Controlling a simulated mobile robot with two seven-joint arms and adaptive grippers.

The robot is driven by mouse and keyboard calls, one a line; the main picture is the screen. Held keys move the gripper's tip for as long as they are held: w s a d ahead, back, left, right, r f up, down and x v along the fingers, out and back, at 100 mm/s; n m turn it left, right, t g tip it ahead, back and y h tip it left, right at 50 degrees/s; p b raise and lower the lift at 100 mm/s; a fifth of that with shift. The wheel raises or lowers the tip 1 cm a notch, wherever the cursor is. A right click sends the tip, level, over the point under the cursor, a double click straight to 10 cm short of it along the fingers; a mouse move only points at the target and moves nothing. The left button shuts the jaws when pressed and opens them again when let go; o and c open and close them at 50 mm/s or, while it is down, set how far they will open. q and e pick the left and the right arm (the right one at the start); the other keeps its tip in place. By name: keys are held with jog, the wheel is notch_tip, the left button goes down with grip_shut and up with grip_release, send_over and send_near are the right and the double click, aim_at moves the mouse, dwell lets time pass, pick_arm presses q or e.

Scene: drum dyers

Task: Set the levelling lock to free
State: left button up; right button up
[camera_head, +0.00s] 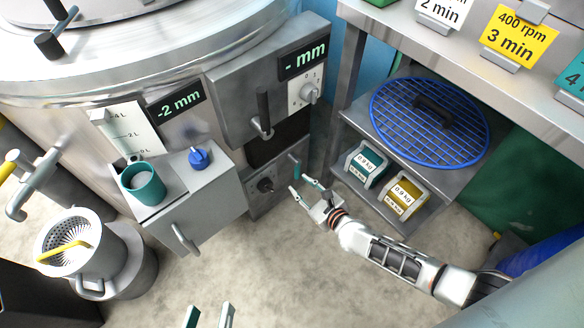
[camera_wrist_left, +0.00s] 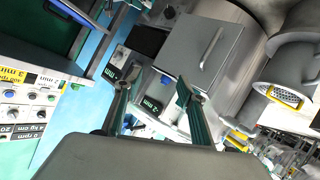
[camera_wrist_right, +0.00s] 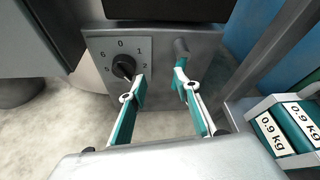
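No label naming the levelling lock is readable. A low grey panel on the machine carries a black dial knob (camera_head: 265,185) and a short upright lever (camera_head: 296,166). Contact cannot be told. My left gripper (camera_head: 210,314) is open and empty above the floor.
Above the panel are a black handle (camera_head: 263,113) and a "- mm" display (camera_head: 304,60). A grey box (camera_head: 197,205) with a teal cup (camera_head: 142,184) and blue knob (camera_head: 200,158) juts out left. A shelf with weights (camera_head: 404,193) stands right. Floor between is clear.

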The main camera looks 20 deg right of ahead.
aim_at(299, 174)
jog(key=w+f+m+b, duration=0.1)
jog(key=w+f, duration=0.1)
jog(key=w+d+f+m+b, duration=0.1)
jog(key=w+f+b, duration=0.1)
jog(key=w, duration=0.1)
jog(key=w+d+f+m+h+b, duration=0.1)
jog(key=w+f+m, duration=0.1)
jog(key=w+f, duration=0.1)
jog(key=shift+d, duration=0.2)
jog(key=shift+w+f+b, duration=0.15)
jog(key=shift+w+b, duration=0.25)
jog(key=shift+w, duration=0.25)
pick_arm(q)
jog(key=d+n, duration=0.2)
jog(key=n, duration=0.1)
jog(key=d+n, duration=0.1)
jog(key=n, duration=0.1)
jog(key=shift+s+d+f+t, duration=0.25)
jog(key=shift+s+f+t, duration=0.05)
jog(key=shift+f+t, duration=0.1)
pick_arm(e)
jog(key=shift+w+a, duration=0.1)
jog(key=shift+w, duration=0.2)
pick_arm(q)
jog(key=shift+r, duration=0.1)
pick_arm(e)
grip_shut()
